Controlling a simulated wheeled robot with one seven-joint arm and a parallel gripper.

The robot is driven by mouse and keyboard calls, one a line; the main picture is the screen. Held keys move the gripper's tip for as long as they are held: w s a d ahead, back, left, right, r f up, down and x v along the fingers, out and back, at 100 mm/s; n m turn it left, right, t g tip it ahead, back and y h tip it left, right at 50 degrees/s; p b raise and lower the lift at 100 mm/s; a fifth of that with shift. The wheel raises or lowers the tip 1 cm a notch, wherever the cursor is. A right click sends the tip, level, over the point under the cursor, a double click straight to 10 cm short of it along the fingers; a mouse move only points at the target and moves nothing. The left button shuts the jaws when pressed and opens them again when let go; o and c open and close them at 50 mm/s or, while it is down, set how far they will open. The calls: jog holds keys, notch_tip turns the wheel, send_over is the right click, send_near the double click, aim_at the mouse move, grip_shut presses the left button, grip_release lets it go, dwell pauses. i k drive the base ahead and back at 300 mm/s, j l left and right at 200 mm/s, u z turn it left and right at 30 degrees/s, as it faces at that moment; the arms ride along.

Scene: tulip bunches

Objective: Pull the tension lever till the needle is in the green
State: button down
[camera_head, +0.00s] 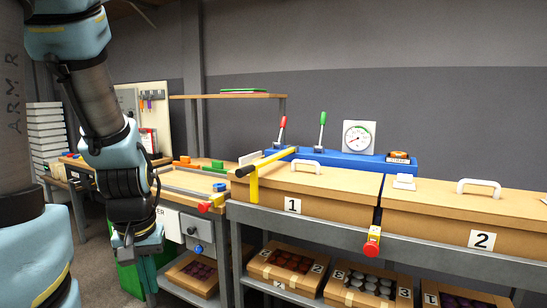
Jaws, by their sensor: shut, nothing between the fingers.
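A lever with a red knob (282,129) and a lever with a green knob (322,127) stand upright on a blue machine housing (345,160) behind the boxes. No label shows which is the tension lever. A white gauge (358,137) with a round dial stands to their right on the housing. A little green shows on the dial's right side; the needle is too small to read. My gripper (132,250) hangs at the lower left, pointing down, well away from the levers. It is shut and empty.
A yellow bar with a black end (266,164) lies across in front of the levers. Cardboard boxes 1 (320,186) and 2 (470,205) cover the bench front. A red button (371,245) sits on the bench edge. A wooden workbench (185,180) stands right of my gripper.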

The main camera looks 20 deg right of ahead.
aim_at(323, 121)
jog(key=z, duration=1.05)
jog(key=i+j+u, duration=0.1)
jog(key=i+u, duration=0.75)
jog(key=i+l+u, duration=0.15)
jog(key=i+u, duration=0.3)
jog(key=i+j, duration=0.15)
jog(key=i, duration=0.2)
jog(key=i+j, duration=0.15)
jog(key=i, duration=0.15)
jog(key=i+j+z, duration=0.5)
jog(key=j, duration=0.25)
